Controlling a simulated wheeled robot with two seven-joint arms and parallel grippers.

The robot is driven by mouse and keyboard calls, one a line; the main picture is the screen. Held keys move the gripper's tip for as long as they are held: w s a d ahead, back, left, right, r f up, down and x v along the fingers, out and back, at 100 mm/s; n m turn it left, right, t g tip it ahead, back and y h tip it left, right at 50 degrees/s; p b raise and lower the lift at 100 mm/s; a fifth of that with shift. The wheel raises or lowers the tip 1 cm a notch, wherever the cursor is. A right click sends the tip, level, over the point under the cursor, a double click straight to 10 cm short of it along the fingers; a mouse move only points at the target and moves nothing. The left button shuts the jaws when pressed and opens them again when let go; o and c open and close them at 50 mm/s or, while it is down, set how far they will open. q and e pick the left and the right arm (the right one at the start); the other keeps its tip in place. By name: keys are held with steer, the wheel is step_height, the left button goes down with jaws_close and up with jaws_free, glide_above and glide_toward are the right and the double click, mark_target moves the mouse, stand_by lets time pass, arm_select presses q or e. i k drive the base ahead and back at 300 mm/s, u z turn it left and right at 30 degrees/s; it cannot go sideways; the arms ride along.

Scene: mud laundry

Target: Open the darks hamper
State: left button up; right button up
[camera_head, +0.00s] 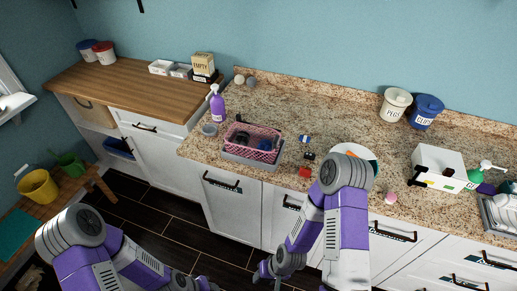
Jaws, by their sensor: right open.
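A row of white cabinet fronts with black bar handles runs under the granite counter. One front (233,215) at the left of the row is shut. Another front (283,224) stands beside it, partly behind my right arm. Small labels on the fronts are too small to read, so I cannot tell which one is the darks hamper. My right gripper (264,272) is open and empty, low in front of these fronts, below the handles and apart from them. My left arm reaches in at the lower left; its gripper is cut off by the bottom edge.
The granite counter (300,100) holds a pink basket (252,138), a purple spray bottle (217,104), a white box (437,166) and two tubs. A wooden bench (75,200) with a yellow bucket (38,187) stands at the left. Dark floor (170,225) is clear before the left cabinets.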

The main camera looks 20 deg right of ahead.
mark_target(282, 206)
steer(key=z, duration=1.1)
